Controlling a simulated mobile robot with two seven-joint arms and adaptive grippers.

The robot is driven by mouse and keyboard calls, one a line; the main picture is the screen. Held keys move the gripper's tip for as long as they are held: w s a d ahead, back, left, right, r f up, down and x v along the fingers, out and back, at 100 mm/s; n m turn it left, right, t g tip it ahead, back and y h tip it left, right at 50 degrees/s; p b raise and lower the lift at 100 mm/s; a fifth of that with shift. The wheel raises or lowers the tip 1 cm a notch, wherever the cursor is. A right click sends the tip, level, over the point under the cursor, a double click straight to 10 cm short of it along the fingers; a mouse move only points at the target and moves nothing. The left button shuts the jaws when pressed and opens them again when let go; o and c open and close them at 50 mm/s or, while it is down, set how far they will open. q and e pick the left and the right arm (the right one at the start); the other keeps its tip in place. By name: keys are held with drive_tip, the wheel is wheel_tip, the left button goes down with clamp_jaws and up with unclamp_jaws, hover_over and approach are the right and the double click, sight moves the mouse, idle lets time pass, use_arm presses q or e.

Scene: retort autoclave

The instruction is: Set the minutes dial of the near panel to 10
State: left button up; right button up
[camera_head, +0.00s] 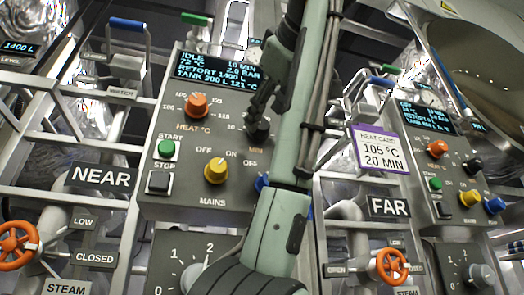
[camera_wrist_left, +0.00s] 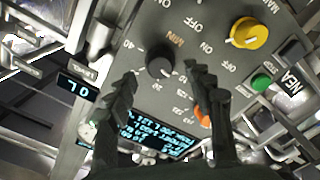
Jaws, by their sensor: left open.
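The near panel (camera_head: 190,125) is a dark box with a lit display (camera_head: 218,72); its minutes figure is too small to read surely. Its minutes dial is a black knob (camera_head: 257,130) right of the orange HEAT dial (camera_head: 197,106), partly covered by my gripper and arm. In the left wrist view the minutes dial (camera_wrist_left: 160,67) shows near the MIN lettering, between and beyond the fingertips. Its pointer setting cannot be told. My left gripper (camera_head: 257,116) is open, its fingers (camera_wrist_left: 162,78) spread on either side of the knob; contact cannot be told. My right gripper is not in view.
Below the dials are a yellow MAINS knob (camera_head: 216,171), a green START button (camera_head: 167,148) and a blue knob (camera_head: 262,182) partly behind my arm. The far panel (camera_head: 440,150) and a heat card (camera_head: 380,148) stand to the right. Metal rails (camera_head: 60,140) and an orange valve wheel (camera_head: 17,245) lie left.

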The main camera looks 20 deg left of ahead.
use_arm(q)
drive_tip(key=shift+v, duration=1.5)
